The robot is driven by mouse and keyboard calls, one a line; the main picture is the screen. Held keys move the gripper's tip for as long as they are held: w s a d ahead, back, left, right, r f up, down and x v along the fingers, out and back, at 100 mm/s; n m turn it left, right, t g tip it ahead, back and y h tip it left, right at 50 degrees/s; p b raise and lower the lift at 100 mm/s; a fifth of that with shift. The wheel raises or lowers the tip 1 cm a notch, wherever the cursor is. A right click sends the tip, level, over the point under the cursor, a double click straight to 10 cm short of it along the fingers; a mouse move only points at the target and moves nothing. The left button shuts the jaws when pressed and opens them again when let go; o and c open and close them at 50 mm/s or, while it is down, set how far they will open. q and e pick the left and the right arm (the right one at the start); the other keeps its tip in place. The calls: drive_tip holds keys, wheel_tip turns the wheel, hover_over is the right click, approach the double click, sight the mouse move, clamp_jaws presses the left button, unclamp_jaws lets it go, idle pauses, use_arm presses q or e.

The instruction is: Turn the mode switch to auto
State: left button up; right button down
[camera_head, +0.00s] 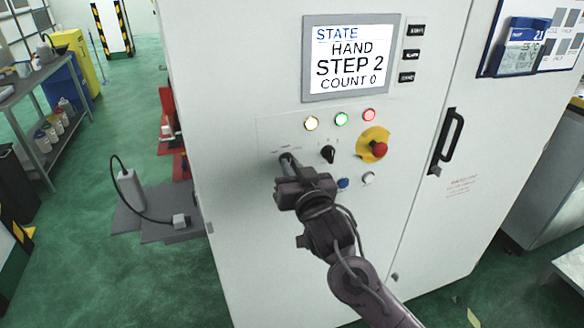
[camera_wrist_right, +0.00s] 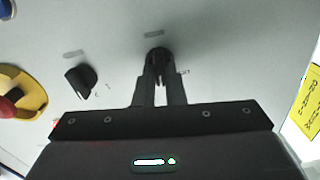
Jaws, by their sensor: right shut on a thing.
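On the white cabinet's control panel, my right gripper (camera_head: 286,162) is shut on a black rotary switch at the left of the panel. In the right wrist view, both fingers (camera_wrist_right: 158,75) close around this switch (camera_wrist_right: 157,53), hiding most of it, so its angle is hard to tell. A second black rotary switch (camera_head: 328,154) stands free to its right; it also shows at the left of the wrist view (camera_wrist_right: 80,81). The small labels are unreadable, so I cannot tell which is marked as mode. The screen (camera_head: 350,57) reads STATE HAND, STEP 2, COUNT 0. My left gripper is not in view.
A red emergency stop (camera_head: 379,150) on a yellow plate is right of the free switch. Yellow, green and red lamps (camera_head: 341,119) line the panel top. Blue (camera_head: 343,183) and white (camera_head: 368,179) buttons sit below. A black door handle (camera_head: 448,140) is further right.

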drive_tip(key=shift+d+f+m, duration=0.1)
drive_tip(key=shift+m, duration=3.6)
drive_tip(key=c, duration=1.5)
unclamp_jaws()
